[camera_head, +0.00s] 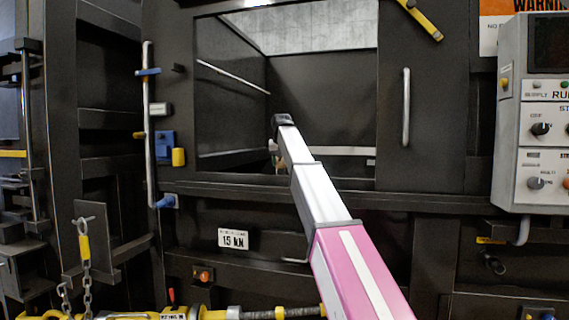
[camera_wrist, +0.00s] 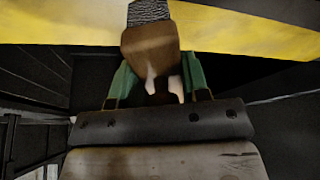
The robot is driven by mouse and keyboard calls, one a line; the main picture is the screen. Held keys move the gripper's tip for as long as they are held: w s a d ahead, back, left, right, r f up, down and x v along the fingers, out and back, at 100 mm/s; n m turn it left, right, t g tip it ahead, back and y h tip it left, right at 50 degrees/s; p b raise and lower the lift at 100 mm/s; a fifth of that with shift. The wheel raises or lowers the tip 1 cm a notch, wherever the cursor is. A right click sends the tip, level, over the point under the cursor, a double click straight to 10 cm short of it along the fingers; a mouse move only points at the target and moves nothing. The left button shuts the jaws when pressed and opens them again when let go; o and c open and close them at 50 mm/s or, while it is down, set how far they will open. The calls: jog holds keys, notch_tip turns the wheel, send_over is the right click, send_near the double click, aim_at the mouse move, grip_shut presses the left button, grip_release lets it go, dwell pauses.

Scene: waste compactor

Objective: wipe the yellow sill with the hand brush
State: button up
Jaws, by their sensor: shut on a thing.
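The hand brush (camera_wrist: 150,48) shows in the wrist view, with a tan wooden body and a dark grey bristled part at the top edge of the picture. My gripper (camera_wrist: 158,76) is shut on it, a green finger on each side. The yellow sill (camera_wrist: 60,22) runs across the top of the wrist view, and the brush's far end overlaps it. I cannot tell whether the bristles touch it. In the head view my arm reaches into the compactor's opening and hides most of the gripper and the brush.
The dark compactor front frames the opening (camera_head: 320,95), with an upright grab bar (camera_head: 406,107) at its right. A grey control box (camera_head: 535,110) is at the far right. A chain (camera_head: 87,270) hangs at the lower left. Yellow hardware (camera_head: 185,312) lies along the bottom.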

jog(key=shift+w+a, duration=0.25)
jog(key=shift+a, duration=0.9)
jog(key=shift+w+a, duration=0.25)
jog(key=shift+a, duration=0.9)
jog(key=shift+r, duration=0.1)
notch_tip(320, 180, up, 6)
jog(key=shift+w+d, duration=0.1)
jog(key=shift+w, duration=0.05)
notch_tip(320, 180, up, 3)
jog(key=shift+r, duration=0.1)
